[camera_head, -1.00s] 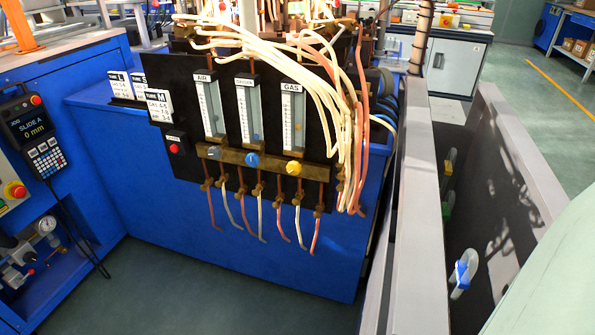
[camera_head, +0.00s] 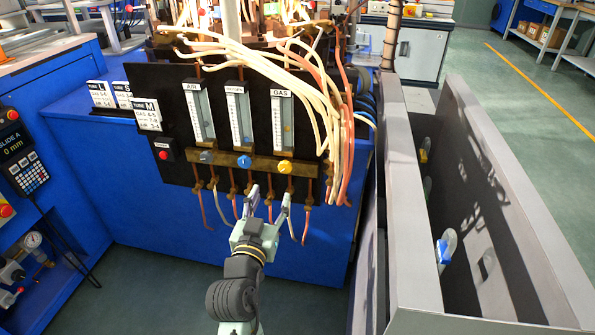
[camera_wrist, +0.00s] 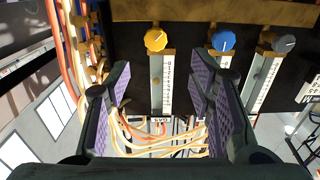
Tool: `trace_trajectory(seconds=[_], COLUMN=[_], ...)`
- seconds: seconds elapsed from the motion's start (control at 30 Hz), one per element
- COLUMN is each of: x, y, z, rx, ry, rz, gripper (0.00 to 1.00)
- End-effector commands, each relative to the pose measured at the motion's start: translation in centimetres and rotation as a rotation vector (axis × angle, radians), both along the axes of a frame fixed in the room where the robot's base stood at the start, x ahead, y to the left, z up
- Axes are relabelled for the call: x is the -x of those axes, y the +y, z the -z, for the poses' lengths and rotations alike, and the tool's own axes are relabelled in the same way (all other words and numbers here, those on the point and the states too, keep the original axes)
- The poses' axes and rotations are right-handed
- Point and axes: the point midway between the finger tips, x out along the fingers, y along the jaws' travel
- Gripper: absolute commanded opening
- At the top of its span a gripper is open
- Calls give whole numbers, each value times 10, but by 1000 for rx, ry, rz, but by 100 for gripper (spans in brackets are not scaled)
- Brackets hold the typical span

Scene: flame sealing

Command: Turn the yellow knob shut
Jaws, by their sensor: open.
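The yellow knob (camera_head: 285,167) sits on the brass bar below the GAS flow tube, at the right end of a row of three knobs. In the wrist view, which shows the panel upside down, the yellow knob (camera_wrist: 155,40) is at the top, a little left of centre. My gripper (camera_head: 268,195) is open and empty, below and in front of the bar, slightly left of the yellow knob. Its two fingers also show in the wrist view (camera_wrist: 160,95), spread wide with nothing between them but background. The knob is apart from both fingers.
The blue knob (camera_head: 244,162) and grey knob (camera_head: 206,157) are left of the yellow one. Pale and orange hoses (camera_head: 325,110) hang at the panel's right. Thin copper pipes hang below the bar. A grey-walled bin (camera_head: 400,200) stands at right.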

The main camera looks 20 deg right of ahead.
Motion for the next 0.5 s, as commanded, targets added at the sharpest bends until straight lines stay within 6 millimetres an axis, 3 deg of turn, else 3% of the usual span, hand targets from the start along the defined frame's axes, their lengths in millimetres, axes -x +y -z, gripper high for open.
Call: trace_trajectory(seconds=[0.17, 0.5], x=[-9, -61], y=[-13, -48], z=[1, 0], rx=[-1, 0], ry=[8, 7], rz=[16, 14], gripper=[49, 49])
